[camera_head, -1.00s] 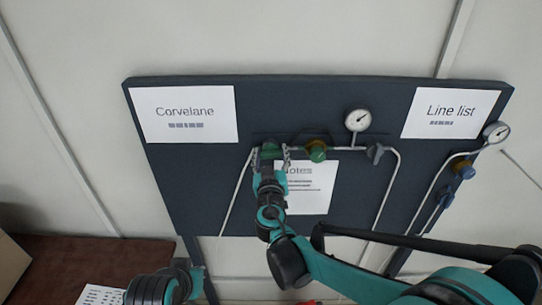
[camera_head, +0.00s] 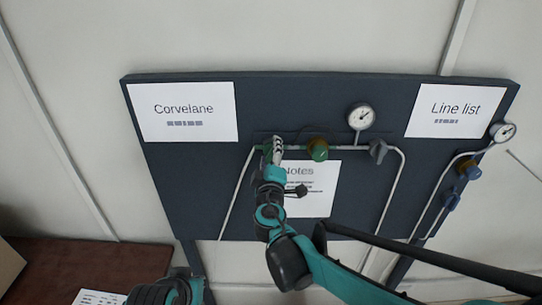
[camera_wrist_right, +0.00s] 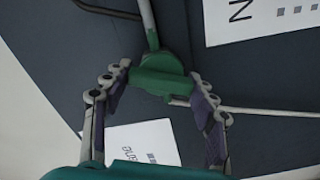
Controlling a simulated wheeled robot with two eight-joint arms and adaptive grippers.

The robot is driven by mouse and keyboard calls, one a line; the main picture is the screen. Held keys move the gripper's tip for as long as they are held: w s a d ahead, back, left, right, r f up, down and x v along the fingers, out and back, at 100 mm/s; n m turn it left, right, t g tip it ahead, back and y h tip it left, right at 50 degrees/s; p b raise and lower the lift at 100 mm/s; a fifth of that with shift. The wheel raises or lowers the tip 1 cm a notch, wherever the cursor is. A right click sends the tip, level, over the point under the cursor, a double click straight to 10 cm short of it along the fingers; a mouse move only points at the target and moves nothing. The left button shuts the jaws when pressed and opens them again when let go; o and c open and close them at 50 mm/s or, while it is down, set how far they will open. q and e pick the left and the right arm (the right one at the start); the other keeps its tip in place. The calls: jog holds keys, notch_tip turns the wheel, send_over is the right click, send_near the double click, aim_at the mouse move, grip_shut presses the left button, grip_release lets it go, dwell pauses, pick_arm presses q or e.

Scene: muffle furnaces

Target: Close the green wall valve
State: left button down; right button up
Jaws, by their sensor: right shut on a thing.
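The green wall valve (camera_wrist_right: 160,78) shows in the right wrist view, its handle lying between the two fingers of my right gripper (camera_wrist_right: 158,92). The fingers bear on the handle's two ends. In the head view, this gripper (camera_head: 277,147) is at the upper left of the pipe run on the dark panel, with its fingers nearly edge-on. It hides most of the valve there; only a bit of green (camera_head: 267,148) shows beside the fingers. Part of my left arm shows at the bottom left of the head view, but its fingers do not show.
A brown table (camera_head: 70,265) is at lower left.

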jog(key=n+b, duration=0.1)
jog(key=n, duration=0.3)
jog(key=shift+f+n, duration=0.1)
jog(key=shift+n, duration=0.3)
dwell(0.4)
jog(key=o, duration=1.2)
jog(key=shift+c, duration=0.2)
jog(key=s, duration=1.2)
